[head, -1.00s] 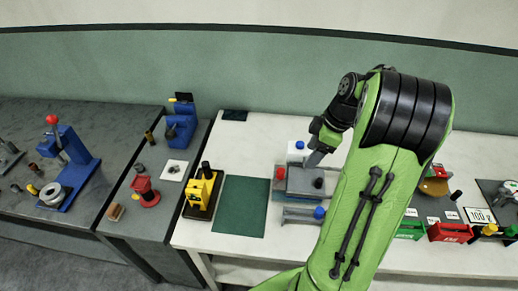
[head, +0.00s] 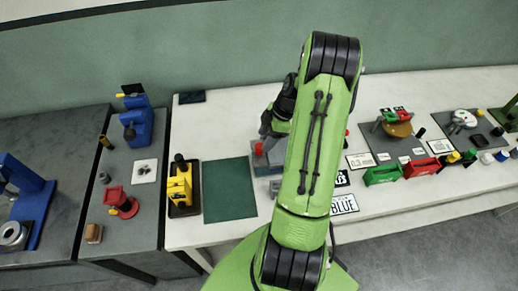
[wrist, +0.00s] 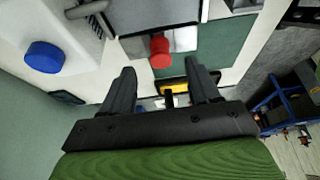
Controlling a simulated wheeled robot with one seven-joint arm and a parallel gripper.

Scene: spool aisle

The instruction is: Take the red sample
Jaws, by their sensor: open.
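The red sample (wrist: 160,52) shows in the wrist view as a short red cylinder on a pale block. In the head view it is a small red shape (head: 258,149) at the left end of a grey fixture (head: 266,169). My gripper (wrist: 160,80) is open and empty in the wrist view, its two fingers spread to either side of the line to the red sample. They look apart from it. In the head view my gripper (head: 268,130) is just above the red sample, partly behind my arm, which hides the right part of the fixture.
A green mat (head: 229,190) lies left of the fixture, with a yellow device (head: 180,187) in a dark tray beyond it. A blue knob (wrist: 44,57) is at the left in the wrist view. Green (head: 384,175) and red bins (head: 427,167) stand to the right.

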